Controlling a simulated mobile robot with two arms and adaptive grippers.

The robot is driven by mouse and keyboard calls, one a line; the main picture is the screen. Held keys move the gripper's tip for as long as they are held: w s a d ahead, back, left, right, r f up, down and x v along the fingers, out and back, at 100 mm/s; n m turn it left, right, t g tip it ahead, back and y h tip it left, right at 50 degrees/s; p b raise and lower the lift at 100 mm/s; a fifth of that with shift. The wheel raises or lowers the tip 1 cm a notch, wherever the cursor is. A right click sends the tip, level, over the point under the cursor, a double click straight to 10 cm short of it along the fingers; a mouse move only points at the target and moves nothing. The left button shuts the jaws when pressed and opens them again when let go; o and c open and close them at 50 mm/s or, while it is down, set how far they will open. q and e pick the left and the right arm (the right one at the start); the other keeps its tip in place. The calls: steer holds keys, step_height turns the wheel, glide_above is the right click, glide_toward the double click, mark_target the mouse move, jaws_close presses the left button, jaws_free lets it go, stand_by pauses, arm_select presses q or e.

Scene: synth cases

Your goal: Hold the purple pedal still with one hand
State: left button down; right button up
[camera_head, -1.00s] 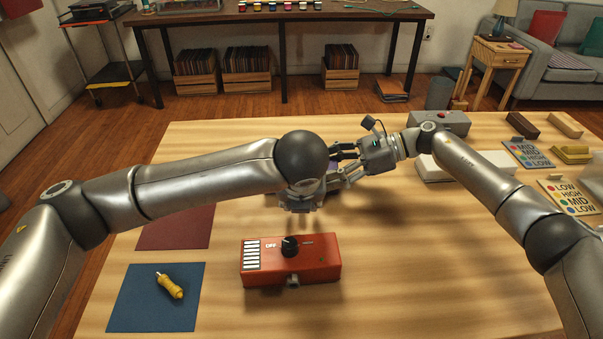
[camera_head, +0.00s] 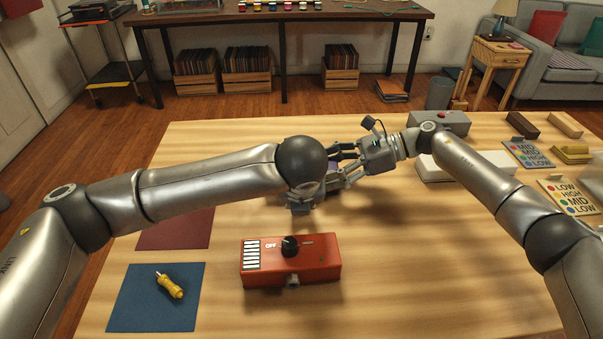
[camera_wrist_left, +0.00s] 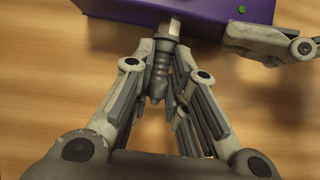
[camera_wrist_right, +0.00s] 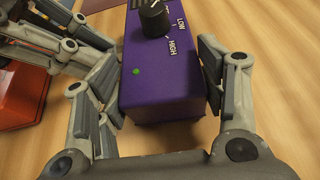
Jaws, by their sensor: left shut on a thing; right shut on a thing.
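The purple pedal (camera_wrist_right: 165,75) fills the middle of the right wrist view, with a black knob, LOW and HIGH lettering and a green light. My right gripper (camera_wrist_right: 160,82) is shut on it, one finger along each side. In the left wrist view the pedal (camera_wrist_left: 130,12) shows at the top. My left gripper (camera_wrist_left: 166,68) is shut on a grey ribbed plug (camera_wrist_left: 158,78). Bright metal lies between the plug and the pedal's side; I cannot tell how far in the plug is. In the head view both grippers meet mid-table and mostly hide the pedal (camera_head: 333,166).
A red pedal (camera_head: 318,262) stands in front. A yellow plug (camera_head: 170,286) lies on a blue mat (camera_head: 130,312); a maroon mat (camera_head: 165,236) is behind it. A grey box (camera_head: 452,122), a white block (camera_head: 495,160) and label cards (camera_head: 527,152) are at right. The front right table is clear.

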arm_select(q)
steer(key=shift+s, duration=0.1)
steer(key=shift+s, duration=0.65)
steer(key=shift+s+a, duration=0.1)
steer(key=shift+s, duration=0.15)
steer(key=shift+s+a, duration=0.1)
steer(key=shift+s, duration=0.9)
